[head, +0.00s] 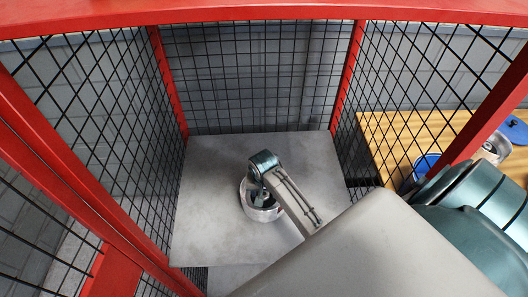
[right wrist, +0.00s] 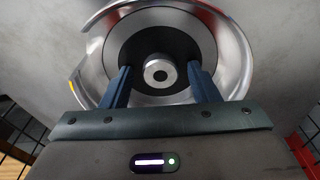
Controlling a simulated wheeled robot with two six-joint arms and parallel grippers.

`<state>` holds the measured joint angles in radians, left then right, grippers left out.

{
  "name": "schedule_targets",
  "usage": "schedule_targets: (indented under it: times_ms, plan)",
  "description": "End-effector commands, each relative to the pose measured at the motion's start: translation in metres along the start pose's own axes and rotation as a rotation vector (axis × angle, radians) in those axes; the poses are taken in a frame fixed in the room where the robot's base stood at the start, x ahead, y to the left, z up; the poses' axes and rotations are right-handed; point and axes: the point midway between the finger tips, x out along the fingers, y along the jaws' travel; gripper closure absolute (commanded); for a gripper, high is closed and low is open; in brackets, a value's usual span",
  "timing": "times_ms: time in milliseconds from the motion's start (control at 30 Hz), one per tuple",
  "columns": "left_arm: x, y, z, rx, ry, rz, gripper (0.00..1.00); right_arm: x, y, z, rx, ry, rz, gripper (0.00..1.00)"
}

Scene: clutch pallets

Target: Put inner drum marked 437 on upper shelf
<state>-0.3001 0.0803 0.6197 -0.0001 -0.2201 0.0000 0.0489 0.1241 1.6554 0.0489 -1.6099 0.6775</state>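A silver metal drum (head: 262,215) sits on the grey shelf board (head: 212,165) inside the red-framed mesh cage. In the right wrist view the drum (right wrist: 238,50) shows a bright rim, a dark ring inside and a small round hub in the middle. No number can be read on it. My right gripper (right wrist: 162,84) is over the drum, with its two dark blue fingers spread apart on either side of the hub, not touching it. Whether the fingertips touch the drum's inside cannot be told. My left gripper is not in view.
Red posts and black mesh (head: 255,75) close in the board at the back and sides. Bare board lies around the drum. Outside, at the right, a wooden table (head: 400,135) bears a blue container (head: 425,164), another metal part (head: 497,146) and a blue item (head: 515,131).

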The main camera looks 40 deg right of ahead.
Motion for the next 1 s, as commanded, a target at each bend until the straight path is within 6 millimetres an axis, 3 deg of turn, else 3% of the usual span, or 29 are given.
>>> schedule_targets:
  times_ms: [333,467,867,1000]
  plan:
    - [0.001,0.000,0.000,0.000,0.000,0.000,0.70,-0.002,0.000,0.000,0.000,0.001,-0.001,0.43]
    - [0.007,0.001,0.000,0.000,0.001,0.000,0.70,-0.014,-0.001,-0.001,0.000,0.003,-0.002,0.43]
    - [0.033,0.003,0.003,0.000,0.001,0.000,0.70,-0.094,-0.001,-0.001,0.000,0.004,-0.004,0.43]
    - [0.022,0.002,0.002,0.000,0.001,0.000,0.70,-0.116,0.000,0.000,0.000,0.001,-0.001,0.43]
